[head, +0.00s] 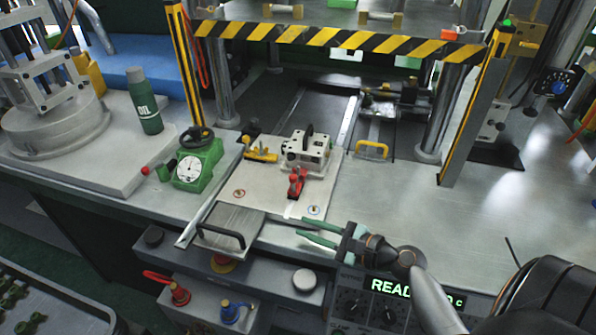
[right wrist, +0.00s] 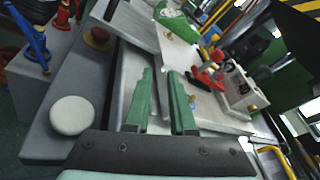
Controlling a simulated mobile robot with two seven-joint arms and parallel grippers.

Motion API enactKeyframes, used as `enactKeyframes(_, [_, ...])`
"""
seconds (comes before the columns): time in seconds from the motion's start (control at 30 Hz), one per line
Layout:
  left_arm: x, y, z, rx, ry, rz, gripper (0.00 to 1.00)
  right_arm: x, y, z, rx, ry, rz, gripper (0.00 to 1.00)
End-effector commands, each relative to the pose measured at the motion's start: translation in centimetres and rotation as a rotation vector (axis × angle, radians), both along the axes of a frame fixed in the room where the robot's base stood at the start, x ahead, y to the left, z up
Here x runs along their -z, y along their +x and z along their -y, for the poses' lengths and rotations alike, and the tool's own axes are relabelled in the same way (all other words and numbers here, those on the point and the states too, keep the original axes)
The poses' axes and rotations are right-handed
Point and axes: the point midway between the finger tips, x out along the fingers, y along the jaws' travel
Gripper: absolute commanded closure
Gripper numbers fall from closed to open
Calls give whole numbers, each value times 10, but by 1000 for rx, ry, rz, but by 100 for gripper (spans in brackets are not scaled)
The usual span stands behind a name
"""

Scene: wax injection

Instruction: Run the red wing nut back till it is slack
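A small brass piece in a red ring (head: 238,193), which looks like the red-marked wing nut, sits at the left of the pale plate (head: 262,185). It is too small to read its shape. A similar piece in a blue ring (head: 314,210) sits at the plate's front right. A red clamp-like part (head: 297,183) stands before the metal block (head: 306,150). My right gripper (head: 318,233) is open and empty, just in front of the plate and apart from these pieces. Its green fingers also show in the right wrist view (right wrist: 162,90). My left gripper is out of view.
A grey plate with a black handle (head: 228,232) lies at the plate's front left. A green dial gauge (head: 192,165) and an oil bottle (head: 145,103) stand to the left. A striped bar (head: 330,38) crosses above.

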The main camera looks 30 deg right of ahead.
Motion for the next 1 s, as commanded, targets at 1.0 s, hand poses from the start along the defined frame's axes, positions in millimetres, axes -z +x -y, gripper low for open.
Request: enactKeyframes(1.0, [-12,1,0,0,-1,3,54,-33,126,64,283,593,29,78])
